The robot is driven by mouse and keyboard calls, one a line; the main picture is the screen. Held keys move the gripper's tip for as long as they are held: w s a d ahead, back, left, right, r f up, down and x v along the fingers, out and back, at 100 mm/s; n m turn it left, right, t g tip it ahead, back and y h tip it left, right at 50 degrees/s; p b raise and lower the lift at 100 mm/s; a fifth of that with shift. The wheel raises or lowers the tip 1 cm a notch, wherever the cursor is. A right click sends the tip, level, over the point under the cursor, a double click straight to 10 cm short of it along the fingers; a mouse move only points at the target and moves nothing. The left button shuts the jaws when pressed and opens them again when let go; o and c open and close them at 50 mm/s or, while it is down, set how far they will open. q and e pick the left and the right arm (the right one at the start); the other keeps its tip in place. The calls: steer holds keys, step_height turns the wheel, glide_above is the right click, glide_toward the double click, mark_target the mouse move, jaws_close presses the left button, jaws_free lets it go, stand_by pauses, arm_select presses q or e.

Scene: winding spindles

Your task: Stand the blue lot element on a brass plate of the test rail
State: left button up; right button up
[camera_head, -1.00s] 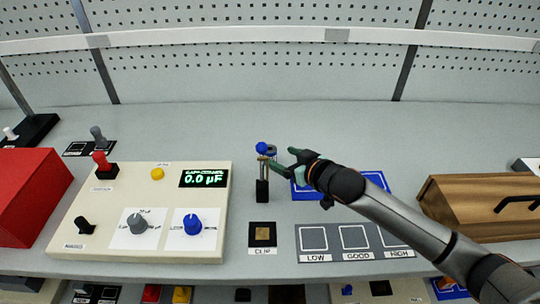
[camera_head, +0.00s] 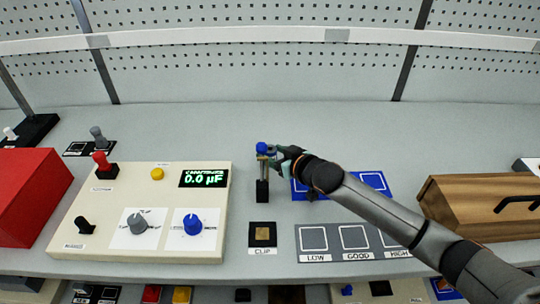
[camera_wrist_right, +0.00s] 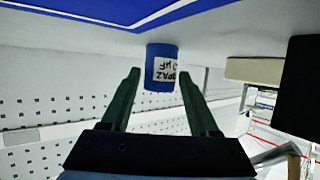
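The blue lot element (camera_wrist_right: 158,80) is a short blue cylinder with a white printed label. In the wrist view it stands on the bench between the fingers of my right gripper (camera_wrist_right: 158,75), with gaps beside it. A black pad with a brass square (camera_head: 262,233), marked CLIP, lies in front. My left gripper is out of view.
A cream meter box (camera_head: 75,210) reading 0.0 µF stands left. A grey strip (camera_head: 335,256) marked LOW, GOOD, HIGH lies front right. A blue mat (camera_head: 378,181) is under my right arm, and a wooden box (camera_head: 455,198) stands right. The bench behind is clear.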

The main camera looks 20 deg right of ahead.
jaws_close()
steer(key=shift+r, duration=0.1)
stand_by(0.3)
